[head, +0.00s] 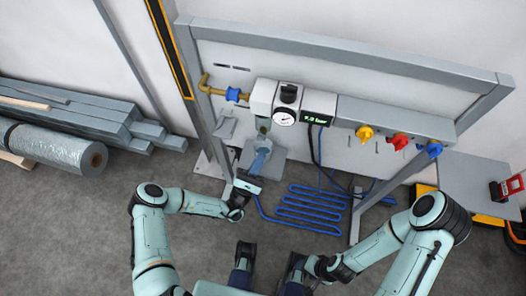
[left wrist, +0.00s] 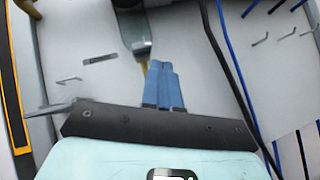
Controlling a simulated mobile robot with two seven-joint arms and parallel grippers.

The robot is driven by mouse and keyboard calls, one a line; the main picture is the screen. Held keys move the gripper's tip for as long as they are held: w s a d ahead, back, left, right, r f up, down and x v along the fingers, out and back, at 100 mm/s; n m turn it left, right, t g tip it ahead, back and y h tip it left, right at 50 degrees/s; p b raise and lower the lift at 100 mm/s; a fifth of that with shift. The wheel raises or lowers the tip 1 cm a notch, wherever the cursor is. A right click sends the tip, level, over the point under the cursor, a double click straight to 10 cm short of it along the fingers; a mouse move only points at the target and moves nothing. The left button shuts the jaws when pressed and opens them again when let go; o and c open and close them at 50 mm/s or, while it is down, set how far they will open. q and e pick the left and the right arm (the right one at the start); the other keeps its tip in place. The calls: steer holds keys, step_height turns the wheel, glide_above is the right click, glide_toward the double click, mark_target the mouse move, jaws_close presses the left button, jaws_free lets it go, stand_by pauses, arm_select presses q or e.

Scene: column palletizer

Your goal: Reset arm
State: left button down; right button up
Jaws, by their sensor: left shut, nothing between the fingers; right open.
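My left gripper (head: 262,153) reaches up toward the wall panel, just below the grey unit with the gauge (head: 284,118). In the left wrist view its blue fingers (left wrist: 163,84) are together with nothing between them. A grey rounded part (left wrist: 137,42) hangs just beyond the fingertips; whether they touch it I cannot tell. My right gripper (head: 296,272) is low at the bottom middle, close to my body and away from the panel. It is open, though its fingers are hard to make out.
A lit display (head: 318,121) reads about 7 bar. Yellow (head: 365,133), red (head: 398,141) and blue (head: 433,150) knobs line the rail. A coiled blue hose (head: 310,207) lies below. Metal beams (head: 85,115) and a wrapped roll (head: 55,148) lie left. The floor between is clear.

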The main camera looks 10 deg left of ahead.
arm_select(q)
steer(key=v, duration=0.9)
steer(key=shift+s+f, duration=0.2)
steer(key=shift+s, duration=0.15)
steer(key=shift+a, duration=0.15)
